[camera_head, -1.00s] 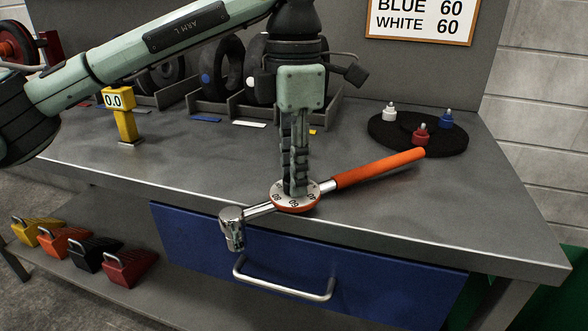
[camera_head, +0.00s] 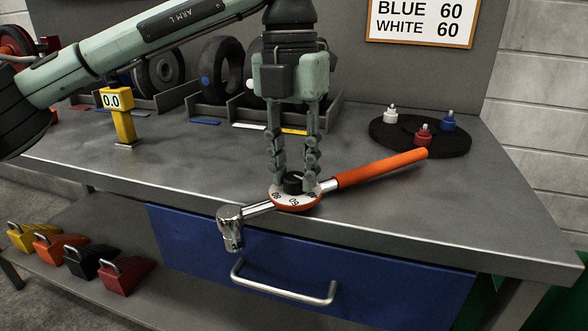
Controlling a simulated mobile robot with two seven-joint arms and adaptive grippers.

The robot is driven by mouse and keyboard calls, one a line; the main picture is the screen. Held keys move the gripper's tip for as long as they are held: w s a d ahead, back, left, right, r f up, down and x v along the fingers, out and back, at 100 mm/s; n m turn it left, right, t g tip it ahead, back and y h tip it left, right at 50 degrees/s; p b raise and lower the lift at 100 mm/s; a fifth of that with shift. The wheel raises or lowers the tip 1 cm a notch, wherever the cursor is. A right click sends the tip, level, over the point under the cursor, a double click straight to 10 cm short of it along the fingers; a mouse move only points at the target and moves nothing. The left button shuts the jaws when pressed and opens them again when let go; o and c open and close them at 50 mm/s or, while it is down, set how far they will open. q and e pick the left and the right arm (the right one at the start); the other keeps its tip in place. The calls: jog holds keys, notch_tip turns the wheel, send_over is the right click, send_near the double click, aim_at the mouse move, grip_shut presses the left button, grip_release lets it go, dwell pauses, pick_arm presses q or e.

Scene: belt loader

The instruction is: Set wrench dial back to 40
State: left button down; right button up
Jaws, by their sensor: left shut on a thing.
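The torque wrench lies on the front of the grey workbench in the head view, with an orange handle (camera_head: 385,167) to the right and a chrome head (camera_head: 230,224) over the front edge. Its round white dial (camera_head: 296,198) has an orange rim and a black knob (camera_head: 292,178) on top. My left gripper (camera_head: 294,185) points straight down over the dial, one finger on each side of the knob, shut on it. The dial numbers are small and partly hidden by the fingers, so I cannot tell the setting. My right gripper is not in view.
A yellow stand reading 0.0 (camera_head: 120,115) is at the left. A round black tray (camera_head: 455,140) with white, red and blue bottles is at the right. Wheels stand in a rack behind. Below are a blue drawer (camera_head: 180,235) and several coloured chocks (camera_head: 125,275).

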aim_at(291, 173)
pick_arm(q)
jog(key=shift+n, duration=0.8)
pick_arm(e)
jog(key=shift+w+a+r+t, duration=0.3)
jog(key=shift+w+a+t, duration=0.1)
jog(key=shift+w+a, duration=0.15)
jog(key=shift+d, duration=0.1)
pick_arm(q)
jog(key=c, duration=1.2)
grip_release()
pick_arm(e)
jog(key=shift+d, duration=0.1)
pick_arm(q)
jog(key=r, duration=1.2)
jog(key=shift+w+a, duration=0.2)
jog(key=shift+w, duration=0.1)
